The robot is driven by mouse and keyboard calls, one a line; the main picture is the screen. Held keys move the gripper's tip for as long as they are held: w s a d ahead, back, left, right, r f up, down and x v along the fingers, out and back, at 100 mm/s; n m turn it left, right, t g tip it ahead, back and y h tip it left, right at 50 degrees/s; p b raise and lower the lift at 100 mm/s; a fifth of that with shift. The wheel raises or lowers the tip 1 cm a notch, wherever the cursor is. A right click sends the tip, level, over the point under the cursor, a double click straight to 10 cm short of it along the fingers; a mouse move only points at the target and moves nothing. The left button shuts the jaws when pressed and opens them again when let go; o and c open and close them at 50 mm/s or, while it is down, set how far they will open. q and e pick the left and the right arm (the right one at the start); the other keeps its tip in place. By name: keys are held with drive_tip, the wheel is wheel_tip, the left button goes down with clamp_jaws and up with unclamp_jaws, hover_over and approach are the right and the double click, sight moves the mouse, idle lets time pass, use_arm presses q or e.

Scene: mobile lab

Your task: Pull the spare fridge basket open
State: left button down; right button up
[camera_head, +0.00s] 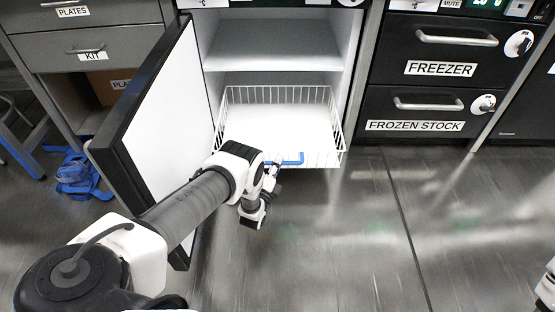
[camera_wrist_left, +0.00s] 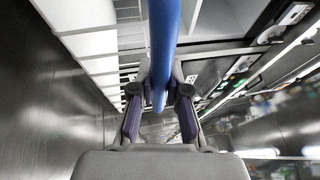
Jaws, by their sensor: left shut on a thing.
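The white wire basket (camera_head: 335,127) sits low in the open fridge and sticks out past the front of the cabinet. Its blue handle (camera_head: 291,161) is on the basket's front side. My left gripper (camera_head: 271,168) is at the left end of the handle, partly hidden by its own wrist. In the left wrist view, the blue handle (camera_wrist_left: 165,40) runs between the two fingers of the gripper (camera_wrist_left: 160,95), which are shut on it. My right gripper is not in view; only a small white part of an arm shows at the right edge.
The fridge door (camera_head: 165,120) stands open on the left, beside my left arm. The freezer drawer (camera_head: 440,45) and frozen stock drawer (camera_head: 420,112) are shut on the right. Blue items (camera_head: 82,175) lie on the floor at the left. The floor before the basket is clear.

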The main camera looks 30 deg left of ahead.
use_arm(q)
drive_tip(key=c, duration=1.1)
unclamp_jaws()
drive_tip(key=shift+c, duration=0.2)
drive_tip(key=v, duration=1.1)
drive_tip(key=shift+s, duration=0.4)
drive_tip(key=shift+f, duration=0.1)
